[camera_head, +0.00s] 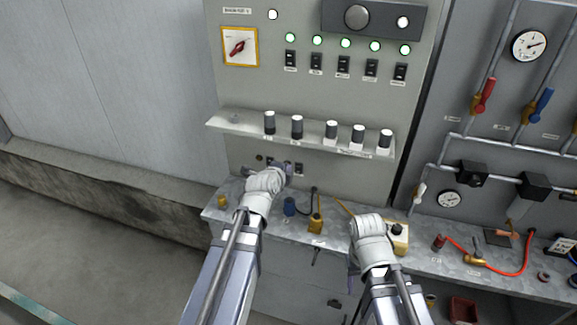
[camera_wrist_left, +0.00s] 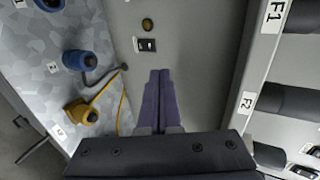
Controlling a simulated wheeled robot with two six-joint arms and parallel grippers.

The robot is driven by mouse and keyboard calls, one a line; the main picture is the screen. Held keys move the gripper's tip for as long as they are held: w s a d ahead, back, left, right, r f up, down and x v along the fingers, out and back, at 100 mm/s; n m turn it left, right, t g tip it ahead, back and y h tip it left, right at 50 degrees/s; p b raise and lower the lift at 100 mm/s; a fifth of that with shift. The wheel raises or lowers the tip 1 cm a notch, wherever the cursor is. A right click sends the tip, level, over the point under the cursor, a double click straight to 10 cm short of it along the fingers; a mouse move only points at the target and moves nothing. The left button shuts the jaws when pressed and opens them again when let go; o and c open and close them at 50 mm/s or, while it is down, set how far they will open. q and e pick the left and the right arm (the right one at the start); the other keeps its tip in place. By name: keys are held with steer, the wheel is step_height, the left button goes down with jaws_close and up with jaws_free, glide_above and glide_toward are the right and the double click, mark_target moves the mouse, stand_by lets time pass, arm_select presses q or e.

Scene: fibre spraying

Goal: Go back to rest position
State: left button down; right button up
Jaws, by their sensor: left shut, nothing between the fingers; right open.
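My left gripper (camera_head: 287,168) is at the lower part of the grey control panel (camera_head: 315,185), just above the worktop. In the left wrist view its two purple fingers (camera_wrist_left: 160,98) lie together, pointing at the panel, with nothing between them. A small socket plate (camera_wrist_left: 146,45) and a brass button (camera_wrist_left: 147,24) are on the panel beyond the fingertips. My right gripper (camera_head: 353,278) is low in front of the worktop's front edge. Its wrist hides most of it, and only a bluish finger part shows.
A blue plug (camera_head: 290,206) and a yellow plug (camera_head: 316,224) with cables stand on the worktop (camera_head: 270,222). A shelf (camera_head: 225,121) with several knobs juts out above my left gripper. Gauges, valves and a red hose (camera_head: 524,262) are at the right. The left floor is clear.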

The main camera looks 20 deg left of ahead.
stand_by(0.3)
arm_select(q)
steer(key=s+d+f+n+g+h, duration=0.1)
steer(key=s+d+f+n+g, duration=0.6)
steer(key=s+d+f, duration=0.35)
steer(key=s+d+n+g+y, duration=0.1)
steer(key=s+d+n+g, duration=0.1)
steer(key=s, duration=0.5)
steer(key=s+d+f+n+g+y, duration=0.1)
steer(key=s+d+n+g, duration=0.1)
steer(key=s+n, duration=0.3)
steer(key=s+g, duration=0.1)
steer(key=s, duration=0.2)
steer(key=shift+s+d+n+g+y, duration=0.15)
steer(key=shift+s+n+g+y, duration=0.15)
steer(key=shift+g+y, duration=0.1)
